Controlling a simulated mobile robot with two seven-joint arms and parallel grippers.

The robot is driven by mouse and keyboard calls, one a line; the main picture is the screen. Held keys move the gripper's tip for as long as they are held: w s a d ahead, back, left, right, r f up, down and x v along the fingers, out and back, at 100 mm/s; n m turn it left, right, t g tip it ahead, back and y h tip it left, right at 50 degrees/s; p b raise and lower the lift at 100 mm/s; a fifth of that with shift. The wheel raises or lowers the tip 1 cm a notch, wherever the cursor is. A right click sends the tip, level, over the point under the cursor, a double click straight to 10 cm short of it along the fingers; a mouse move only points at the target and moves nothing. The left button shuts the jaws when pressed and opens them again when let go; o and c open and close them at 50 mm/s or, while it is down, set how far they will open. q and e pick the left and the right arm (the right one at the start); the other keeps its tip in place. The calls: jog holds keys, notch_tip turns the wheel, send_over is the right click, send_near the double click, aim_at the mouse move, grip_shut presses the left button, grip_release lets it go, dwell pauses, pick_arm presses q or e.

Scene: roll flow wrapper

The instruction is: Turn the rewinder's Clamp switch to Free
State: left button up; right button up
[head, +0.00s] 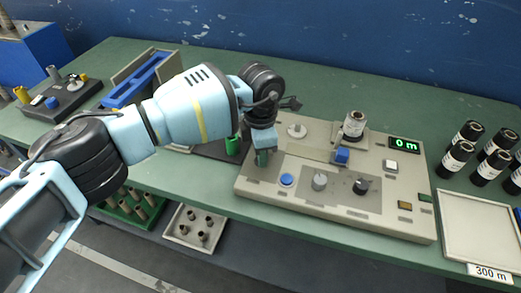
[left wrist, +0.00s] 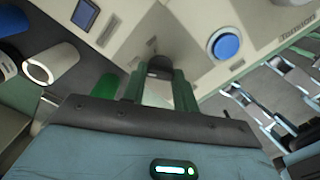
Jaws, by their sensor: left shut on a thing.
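The rewinder (head: 335,210) is a beige panel machine on the green bench. Its face carries a blue button (head: 287,180), a grey knob (head: 319,181), a black knob (head: 361,186) and a green "0 m" display (head: 404,144). My left gripper (head: 262,158) is over the panel's left end, left of the blue button. In the left wrist view its green fingers (left wrist: 159,88) are closed around a small dark switch (left wrist: 160,66) on the panel, seemingly the Clamp switch. Its marks and pointer are hidden. The blue button also shows there (left wrist: 225,43). My right gripper is not in view.
A metal roll (head: 354,125) and a blue block (head: 341,155) stand on the rewinder's rear. A green cylinder (head: 232,145) stands just left of the gripper. Blue-grey equipment (head: 138,81) is behind my arm.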

pick_arm(q)
jog(key=o, duration=1)
jog(key=shift+r, duration=3.95)
jog(key=shift+f, duration=0.1)
